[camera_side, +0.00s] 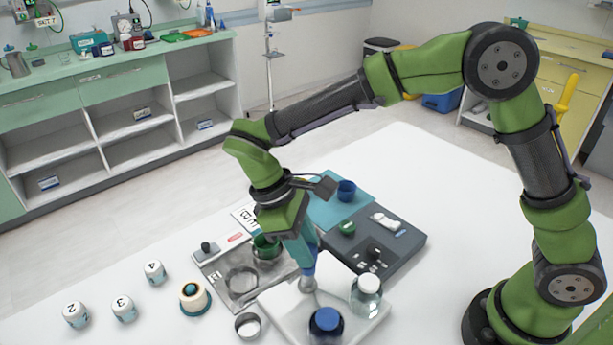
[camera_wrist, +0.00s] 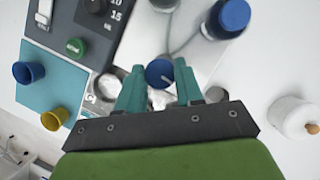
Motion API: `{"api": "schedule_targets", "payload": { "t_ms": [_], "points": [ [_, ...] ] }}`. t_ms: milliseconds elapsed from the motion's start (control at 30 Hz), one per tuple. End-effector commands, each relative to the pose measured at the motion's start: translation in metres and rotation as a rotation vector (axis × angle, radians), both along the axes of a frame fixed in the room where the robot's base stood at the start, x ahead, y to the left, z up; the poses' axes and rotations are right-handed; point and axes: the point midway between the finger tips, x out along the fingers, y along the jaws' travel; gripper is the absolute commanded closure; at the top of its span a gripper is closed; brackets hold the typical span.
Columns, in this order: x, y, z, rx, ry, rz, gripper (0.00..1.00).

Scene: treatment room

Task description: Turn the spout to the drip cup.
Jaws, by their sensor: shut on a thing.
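A blue round knob (camera_wrist: 160,73) with a pale line across it sits between the fingertips of my gripper (camera_wrist: 160,88) in the wrist view. In the side view my gripper (camera_side: 305,250) points down and is shut on the knob, whose blue part (camera_side: 309,268) shows above a small metal body (camera_side: 308,284) on a white tray (camera_side: 285,302). A thin grey tube (camera_wrist: 184,45) runs close to the knob; I cannot tell if it is the spout. A small metal cup (camera_side: 248,326) stands left of the tray. I cannot tell which vessel is the drip cup.
A blue-capped bottle (camera_side: 326,325) and white-capped jar (camera_side: 367,292) stand close on the tray. Behind are a dark device (camera_side: 405,243) and teal mat (camera_side: 325,212) with a blue cup (camera_side: 346,190); the wrist view adds a yellow cup (camera_wrist: 54,118). Numbered white pots (camera_side: 123,309) stand left.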

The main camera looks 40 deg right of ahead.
Motion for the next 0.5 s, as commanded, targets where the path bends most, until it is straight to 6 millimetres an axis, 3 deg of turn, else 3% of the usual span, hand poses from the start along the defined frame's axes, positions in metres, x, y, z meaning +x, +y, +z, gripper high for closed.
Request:
{"api": "schedule_targets", "payload": {
  "t_ms": [500],
  "points": [
    [0.0016,0.0006,0.0016,0.003,-0.009,0.065,1.00]
  ]
}}
